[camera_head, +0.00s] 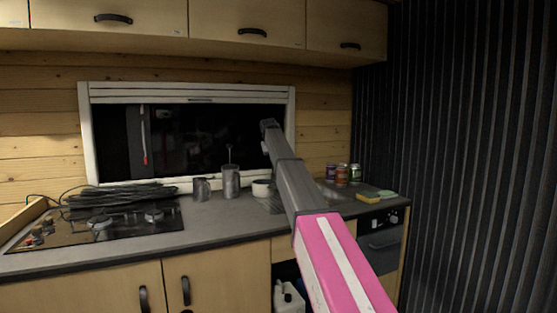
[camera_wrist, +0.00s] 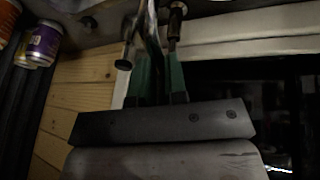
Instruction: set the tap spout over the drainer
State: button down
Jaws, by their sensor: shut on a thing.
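My gripper (camera_wrist: 160,72) shows in the wrist view as two greenish fingers on a dark bar. They are shut on the tap spout (camera_wrist: 151,28), a shiny metal tube running up between them. A short metal end piece with a dark round tip (camera_wrist: 125,62) hangs just left of the fingers. In the head view my arm reaches over the counter and hides the tap and part of the sink (camera_head: 325,190). The drainer (camera_head: 272,205) shows as a ribbed patch just left of my arm, partly covered by it.
A white bowl (camera_head: 263,188) and two metal mugs stand left of the drainer. Several jars (camera_head: 342,175) and a yellow sponge (camera_head: 368,198) are right of my arm. The hob (camera_head: 95,225) with a cable heap is at left. The window (camera_head: 190,140) is behind.

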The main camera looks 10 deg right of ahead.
jog(key=shift+w+a+m+g+h, duration=0.25)
jog(key=shift+a+m+h, duration=0.1)
jog(key=shift+a+m, duration=0.55)
jog(key=shift+w+a+m+g+h, duration=0.25)
jog(key=shift+a+m, duration=0.3)
jog(key=shift+m, duration=0.55)
jog(key=shift+w+a+m+g+h, duration=0.15)
jog(key=shift+a+m+g+h, duration=0.2)
jog(key=shift+a+m, duration=0.55)
jog(key=shift+d, duration=0.1)
jog(key=c, duration=1.1)
grip_release()
jog(key=shift+c, duration=0.2)
jog(key=v, duration=1)
jog(key=shift+s+r, duration=0.15)
jog(key=shift+r, duration=0.2)
